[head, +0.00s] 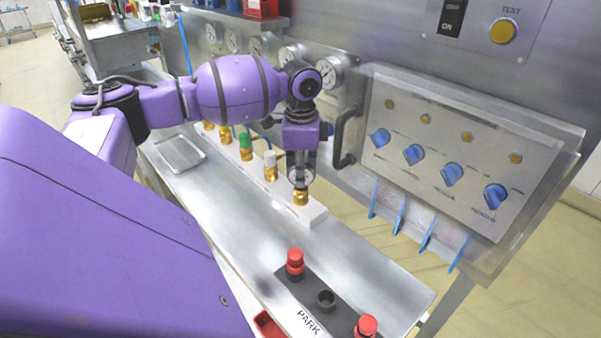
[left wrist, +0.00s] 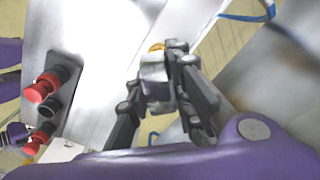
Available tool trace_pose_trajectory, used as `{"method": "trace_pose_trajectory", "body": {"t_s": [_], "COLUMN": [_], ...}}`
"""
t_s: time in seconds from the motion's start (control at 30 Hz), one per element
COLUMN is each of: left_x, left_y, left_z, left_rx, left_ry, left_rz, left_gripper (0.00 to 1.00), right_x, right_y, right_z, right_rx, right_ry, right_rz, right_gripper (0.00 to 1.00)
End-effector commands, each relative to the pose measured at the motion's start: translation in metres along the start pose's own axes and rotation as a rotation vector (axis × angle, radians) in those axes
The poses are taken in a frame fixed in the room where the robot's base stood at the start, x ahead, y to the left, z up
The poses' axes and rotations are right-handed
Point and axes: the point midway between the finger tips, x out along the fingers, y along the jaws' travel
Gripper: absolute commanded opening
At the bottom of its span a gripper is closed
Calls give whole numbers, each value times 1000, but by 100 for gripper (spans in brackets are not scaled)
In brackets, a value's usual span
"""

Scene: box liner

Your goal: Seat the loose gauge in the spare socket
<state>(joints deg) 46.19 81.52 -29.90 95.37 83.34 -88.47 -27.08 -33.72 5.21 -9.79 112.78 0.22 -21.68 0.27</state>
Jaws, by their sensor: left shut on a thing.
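My left gripper (head: 301,172) points down over the near end of the white block (head: 316,213). It is shut on the gauge (head: 297,178), a small round silver-grey thing. A brass socket (head: 301,197) stands on the block directly below the gauge. The gauge lines up with the socket, but I cannot tell whether they touch. In the left wrist view the gripper's fingers (left wrist: 160,85) close around the grey gauge body (left wrist: 155,72), with brass (left wrist: 157,47) showing just beyond. My right gripper is not in view.
Several brass fittings, one with a green cap (head: 245,140) and one white-capped (head: 270,160), line the block. A dark PARK rack (head: 340,317) with red caps and an open black hole (head: 326,299) lies nearer. A valve panel (head: 455,170) and handle (head: 346,135) stand right of the gripper.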

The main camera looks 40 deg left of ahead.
Motion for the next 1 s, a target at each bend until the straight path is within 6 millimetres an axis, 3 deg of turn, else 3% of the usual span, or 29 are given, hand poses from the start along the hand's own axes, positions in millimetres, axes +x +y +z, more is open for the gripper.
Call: {"method": "trace_pose_trajectory", "body": {"t_s": [0.1,0.13,0.27,0.67,1.0], "left_x": [9,10,8,-1,-67], "left_y": [4,4,3,2,1], "left_z": [1,1,1,0,-1], "left_rx": [1,1,1,1,1], "left_ry": [-6,-6,-5,-3,-1], "left_rz": [14,15,13,8,6], "left_gripper": [0,24,41,42,42], "right_x": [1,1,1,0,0], "right_y": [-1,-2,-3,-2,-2], "right_z": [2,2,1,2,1], "right_rx": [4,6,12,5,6], "right_ry": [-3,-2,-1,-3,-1], "right_rz": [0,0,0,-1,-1], "right_gripper": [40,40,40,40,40]}}
